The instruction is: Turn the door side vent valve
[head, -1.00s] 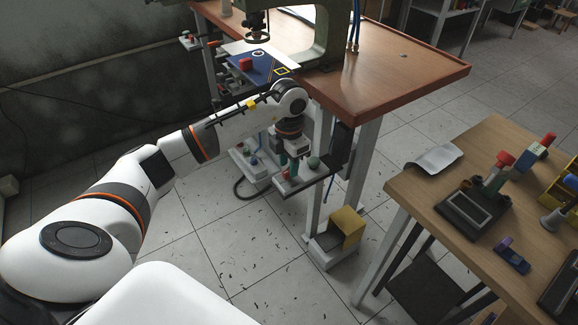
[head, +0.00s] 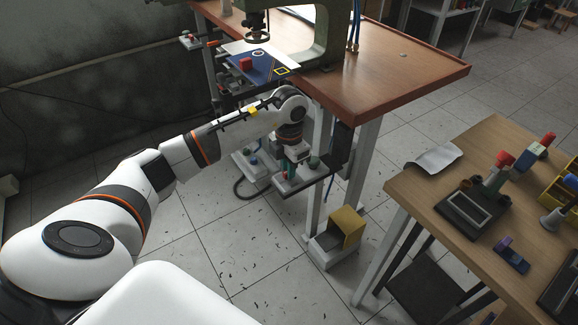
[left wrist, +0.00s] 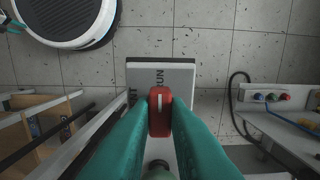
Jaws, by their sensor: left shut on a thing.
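The vent valve's red lever (left wrist: 160,112), with a white line along it, stands on a grey plate (left wrist: 180,75) in the left wrist view. The plate reads "RUN" at its top, and more lettering on its left edge is partly hidden. My left gripper (left wrist: 160,110) has teal fingers on both sides of the lever and is shut on it. The white line points up toward "RUN". In the head view my left gripper (head: 289,172) is low over the plate (head: 308,182) beside the press table, and its fingers mostly hide the lever. My right gripper is not in view.
The wooden press table (head: 390,75) stands just above and right of my arm. A second bench (head: 430,210) with tools is at the right. Another small panel (left wrist: 280,97) with coloured buttons lies nearby.

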